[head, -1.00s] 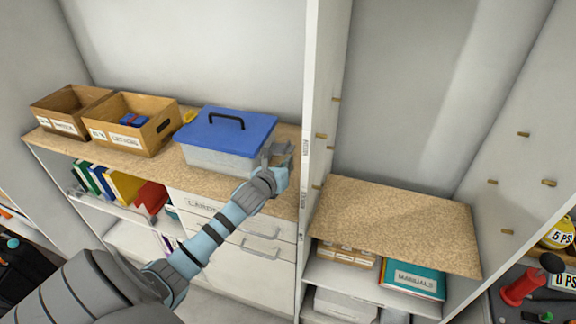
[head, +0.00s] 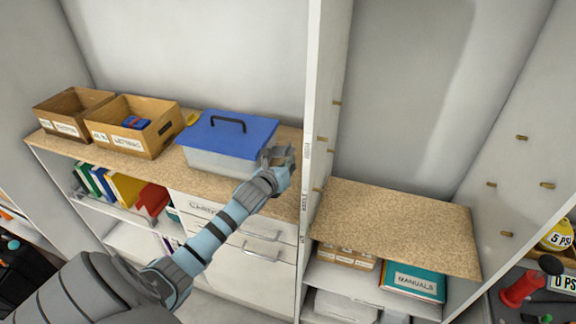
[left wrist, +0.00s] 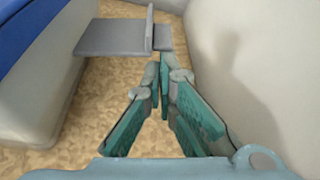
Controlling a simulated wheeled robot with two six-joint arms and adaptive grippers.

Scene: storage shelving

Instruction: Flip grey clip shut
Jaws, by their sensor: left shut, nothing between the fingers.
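A storage box with a blue lid (head: 232,131) and a pale see-through body (head: 215,162) stands on the shelf, and its lid is on. The grey clip (left wrist: 120,38) juts out flat from the box side in the left wrist view, with an upright ridge near its outer end. My left gripper (head: 277,156) is at the right end of the box. Its fingers (left wrist: 163,63) are shut and empty, with the tips close to the clip's outer edge. I cannot tell whether they touch it. In the head view the gripper mostly hides the clip. My right gripper is out of view.
A white upright panel (head: 313,120) stands close to the right of my left gripper, leaving a narrow gap. Two cardboard bins (head: 133,127) stand left of the box. The speckled shelf board (head: 390,220) in the right bay is bare.

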